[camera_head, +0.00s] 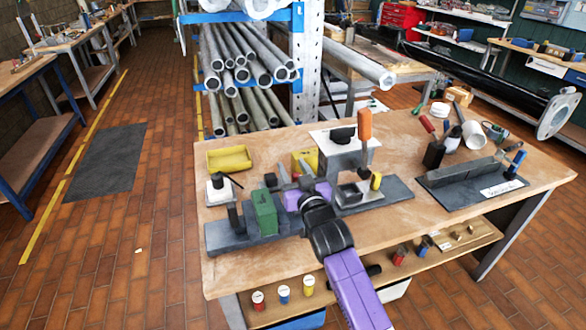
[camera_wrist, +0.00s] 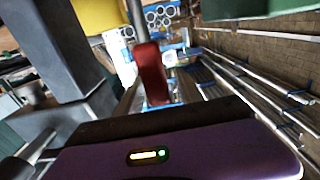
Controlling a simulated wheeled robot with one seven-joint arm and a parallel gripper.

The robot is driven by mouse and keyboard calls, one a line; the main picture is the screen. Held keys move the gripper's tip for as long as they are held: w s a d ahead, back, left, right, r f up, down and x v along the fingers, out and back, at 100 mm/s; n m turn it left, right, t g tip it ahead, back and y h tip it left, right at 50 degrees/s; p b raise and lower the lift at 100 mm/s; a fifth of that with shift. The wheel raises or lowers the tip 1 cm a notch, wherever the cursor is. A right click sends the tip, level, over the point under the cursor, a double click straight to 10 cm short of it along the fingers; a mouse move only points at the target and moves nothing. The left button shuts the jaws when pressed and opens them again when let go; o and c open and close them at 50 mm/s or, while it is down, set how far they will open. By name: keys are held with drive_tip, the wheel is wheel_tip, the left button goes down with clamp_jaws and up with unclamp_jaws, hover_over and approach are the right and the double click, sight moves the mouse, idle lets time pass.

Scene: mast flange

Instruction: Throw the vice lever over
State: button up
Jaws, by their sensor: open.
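A lever with an orange handle (camera_head: 365,125) stands nearly upright at the right part of a dark grey fixture (camera_head: 392,190) on the bench. A red-orange handle also shows in the wrist view (camera_wrist: 150,72), just beyond the purple gripper body. My gripper (camera_head: 295,171) is open over the middle of the fixture, to the left of and lower than the orange handle. It looks apart from the handle and holds nothing that I can see. A green block (camera_head: 264,212) stands on the fixture to the left of my gripper. The fingertips are not clear in the wrist view.
A yellow bin (camera_head: 229,158) and a white pot (camera_head: 219,188) stand at the bench's left. A second dark fixture (camera_head: 470,182) with a blue-topped lever is at the right. The pipe rack (camera_head: 240,75) stands behind. The bench front right is clear.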

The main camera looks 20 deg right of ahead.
clamp_jaws()
idle(1.3)
